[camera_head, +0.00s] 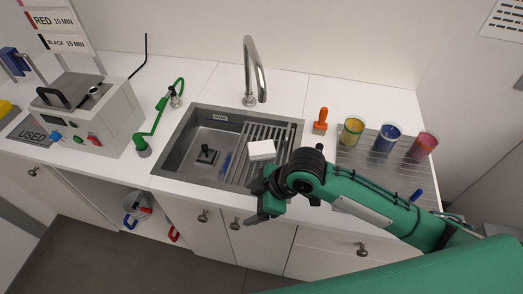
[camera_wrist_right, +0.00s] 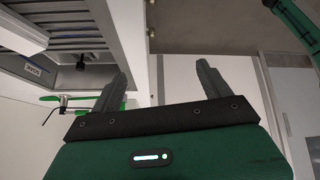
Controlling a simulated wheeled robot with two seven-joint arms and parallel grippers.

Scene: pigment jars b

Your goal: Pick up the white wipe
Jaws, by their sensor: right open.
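The white wipe (camera_head: 261,150) is a small white block lying on the slatted drain rack (camera_head: 280,132) at the right part of the sink. My right gripper (camera_head: 260,205) is in front of the counter edge, nearer than the wipe and apart from it. In the right wrist view its two fingers (camera_wrist_right: 162,68) are spread with nothing between them. A white shape at the upper left of that view may be the wipe, but I cannot tell for sure. My left gripper is not in view.
The sink (camera_head: 185,152) holds a dark object. A curved tap (camera_head: 254,70) rises behind it. An orange-handled tool (camera_head: 321,120) and jars of yellow (camera_head: 351,131), blue (camera_head: 385,138) and red (camera_head: 422,146) stand to the right. A grey machine (camera_head: 95,112) stands left.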

